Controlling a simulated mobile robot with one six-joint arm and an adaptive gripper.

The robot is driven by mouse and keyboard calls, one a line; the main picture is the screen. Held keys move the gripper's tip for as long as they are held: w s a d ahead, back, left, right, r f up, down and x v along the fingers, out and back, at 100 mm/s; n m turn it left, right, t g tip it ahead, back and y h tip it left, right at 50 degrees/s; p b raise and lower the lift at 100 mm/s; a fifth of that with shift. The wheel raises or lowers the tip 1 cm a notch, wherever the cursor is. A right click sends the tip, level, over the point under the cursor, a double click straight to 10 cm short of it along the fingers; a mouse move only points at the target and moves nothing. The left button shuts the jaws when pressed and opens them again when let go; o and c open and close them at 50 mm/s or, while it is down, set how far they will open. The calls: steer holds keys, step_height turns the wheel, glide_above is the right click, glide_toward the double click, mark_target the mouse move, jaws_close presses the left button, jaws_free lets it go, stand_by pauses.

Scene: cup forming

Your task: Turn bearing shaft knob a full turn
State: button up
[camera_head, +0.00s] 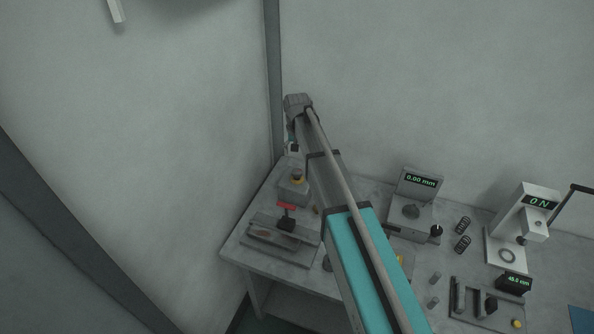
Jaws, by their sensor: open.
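A measuring stand (409,184) with a green 0.00 mm readout is on the bench, right of my arm. A dark round part (411,211) lies on its top. A small black knob (436,231) with a pale mark is at its right front corner. I take this for the bearing shaft knob, but the picture carries no label. My arm reaches up to the bench's back left. My gripper (293,149) hangs small at its far end, above the left side of the bench and well left of the stand. It is open and apart from the knob; its fingertips are hard to make out.
A grey box with a yellow and dark top (297,177) and a fixture with a red part (286,206) stand at the bench's left. To the right are coil springs (463,225), a 0 N press (535,215), and a tray (487,316). My arm hides the bench's middle.

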mark_target(297, 171)
step_height(297, 171, up, 3)
steer(key=m+p, duration=0.2)
steer(key=m, duration=0.8)
steer(key=shift+p, duration=0.35)
steer(key=shift+f, duration=0.1)
step_height(297, 171, down, 14)
steer(key=b, duration=1.4)
steer(key=shift+r, duration=0.25)
steer(key=c, duration=1.1)
steer(key=shift+c, duration=0.2)
steer(key=shift+n, duration=0.3)
